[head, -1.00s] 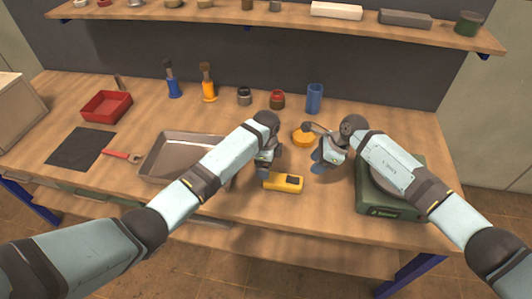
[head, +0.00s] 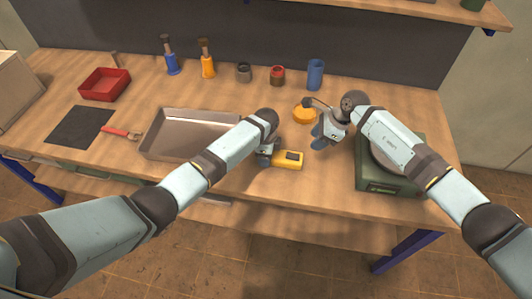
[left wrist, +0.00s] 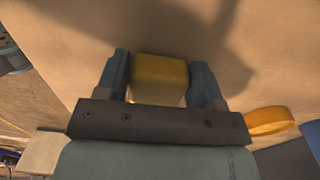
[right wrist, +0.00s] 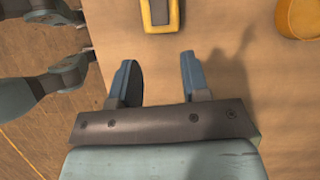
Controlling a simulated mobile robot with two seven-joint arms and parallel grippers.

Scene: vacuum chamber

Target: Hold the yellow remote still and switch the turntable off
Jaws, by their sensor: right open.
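The yellow remote (head: 290,160) lies on the bench with its dark panel up. It also shows in the left wrist view (left wrist: 158,78) and the right wrist view (right wrist: 148,24). My left gripper (head: 267,160) is down at the remote's left end, with one finger on each side of it; whether they press on it is unclear. My right gripper (head: 320,138) is open and empty above the bench, right of the remote and left of the turntable. The turntable (head: 385,184) has a green base and a grey platter, partly hidden by my right arm. I cannot make out its switch.
An orange-yellow round object (head: 303,115) lies behind the remote. A metal tray (head: 190,133) stands at left under my left arm. A blue cup (head: 315,75), several small pots and brushes line the back. The bench front by the remote is clear.

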